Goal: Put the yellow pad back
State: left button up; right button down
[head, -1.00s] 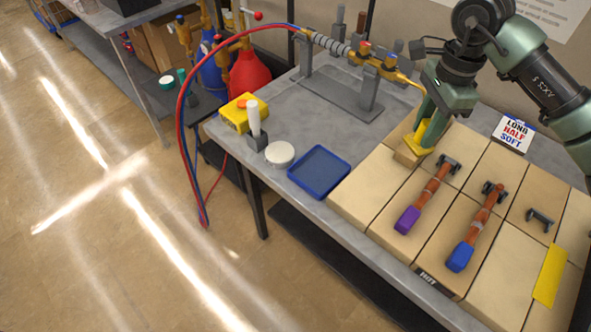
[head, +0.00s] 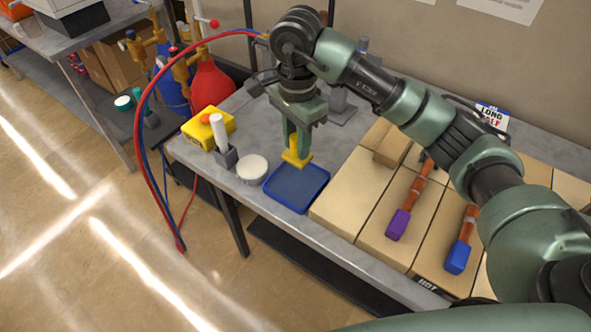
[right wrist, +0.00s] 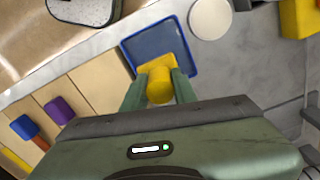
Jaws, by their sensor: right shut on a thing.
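My right gripper (head: 298,150) is shut on the yellow pad (head: 296,160), pointing down over the far part of the blue tray (head: 279,208). In the right wrist view the yellow pad (right wrist: 158,79) sits between the fingertips, with a rounded yellow part facing the camera. The blue tray (right wrist: 130,45) lies beyond it and looks empty where it shows. I cannot tell the exact height of the pad above the tray. My left gripper is not in view.
A white round lid (head: 252,169) lies just left of the tray. A yellow box (head: 208,127) and a white-topped tool in a grey holder (head: 226,157) stand further left. Tan blocks with purple-ended (head: 398,224) and blue-ended (head: 458,257) tools lie right. A red-and-blue hose arches left.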

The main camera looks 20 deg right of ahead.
notch_tip(320, 180, down, 9)
jog(key=shift+r+p, duration=0.1)
jog(key=shift+p, duration=0.95)
jog(key=shift+f, duration=0.55)
jog(key=shift+f, duration=0.2)
jog(key=c, duration=1.1)
grip_release()
jog(key=shift+r, duration=0.1)
